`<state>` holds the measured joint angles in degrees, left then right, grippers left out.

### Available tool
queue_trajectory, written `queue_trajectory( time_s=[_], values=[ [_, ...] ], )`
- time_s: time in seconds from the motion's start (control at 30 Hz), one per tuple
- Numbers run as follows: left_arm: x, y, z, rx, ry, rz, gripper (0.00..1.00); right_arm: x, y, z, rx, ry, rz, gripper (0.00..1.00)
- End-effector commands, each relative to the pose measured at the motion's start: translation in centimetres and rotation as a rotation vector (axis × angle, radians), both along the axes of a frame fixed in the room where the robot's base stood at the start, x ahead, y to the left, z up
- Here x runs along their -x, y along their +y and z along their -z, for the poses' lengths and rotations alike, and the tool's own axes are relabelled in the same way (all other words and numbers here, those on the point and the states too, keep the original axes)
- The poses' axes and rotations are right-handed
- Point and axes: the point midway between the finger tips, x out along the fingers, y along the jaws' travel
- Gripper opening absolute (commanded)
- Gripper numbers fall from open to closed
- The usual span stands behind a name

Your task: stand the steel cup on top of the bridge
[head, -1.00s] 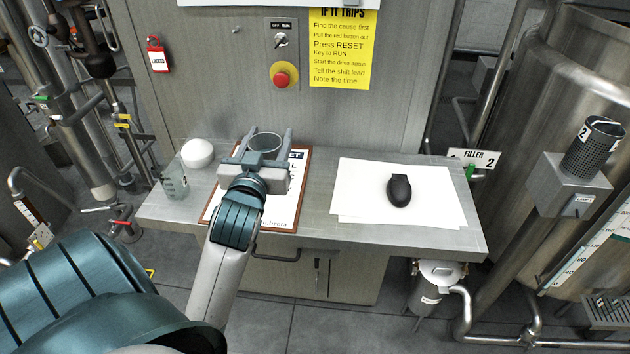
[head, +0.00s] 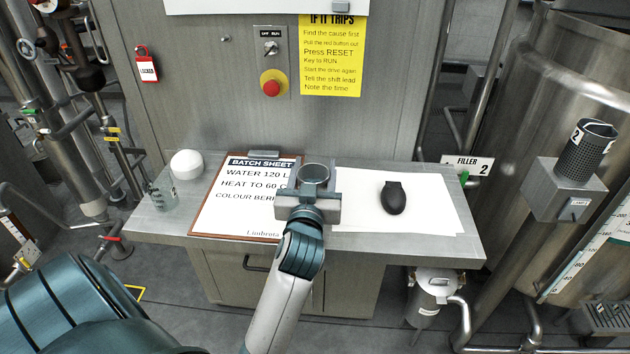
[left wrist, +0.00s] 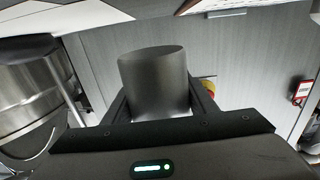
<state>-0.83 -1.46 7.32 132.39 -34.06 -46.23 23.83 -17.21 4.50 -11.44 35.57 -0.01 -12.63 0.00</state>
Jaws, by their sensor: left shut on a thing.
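The steel cup (head: 315,175) is upright between the fingers of my left gripper (head: 308,186), which is shut on it. In the head view the cup's open round rim faces up, and the gripper hides its lower part. In the left wrist view the grey cup (left wrist: 155,85) stands between the two dark fingers. Cup and gripper are over the bench, between the clipboard and the white paper; I cannot tell how high the cup's base is. I cannot make out a bridge in either view. My right gripper is not in view.
A batch-sheet clipboard (head: 218,208), a white round object (head: 187,164) and a clear beaker (head: 163,194) are on the bench's left. A black mouse-like object (head: 393,197) lies on white paper (head: 440,205). The cabinet wall (head: 190,90) with a red button (head: 272,87) rises behind.

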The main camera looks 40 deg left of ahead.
Motion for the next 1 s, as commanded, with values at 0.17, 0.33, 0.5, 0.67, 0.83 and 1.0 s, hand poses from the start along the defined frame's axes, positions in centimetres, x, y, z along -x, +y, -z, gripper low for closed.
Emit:
queue_trajectory(
  time_s=[0.17,0.33,0.5,0.67,0.83,1.0],
  values=[
    [-0.1,-0.1,0.0,-0.001,-0.002,0.001,0.24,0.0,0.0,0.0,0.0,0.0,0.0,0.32],
    [-0.1,-0.1,0.1,-0.001,-0.001,0.0,0.24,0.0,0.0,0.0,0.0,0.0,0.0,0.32],
    [0.0,-0.1,1.5,0.0,0.004,-0.001,0.24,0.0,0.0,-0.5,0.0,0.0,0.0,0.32],
    [0.0,-0.1,3.4,0.001,0.004,0.0,0.24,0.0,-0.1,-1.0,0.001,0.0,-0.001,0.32],
    [0.0,-0.1,4.1,0.0,0.0,0.001,0.24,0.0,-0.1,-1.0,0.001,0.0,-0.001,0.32],
    [0.0,-0.1,4.1,0.0,-0.001,0.0,0.24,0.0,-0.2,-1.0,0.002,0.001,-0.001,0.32]
  ],
)
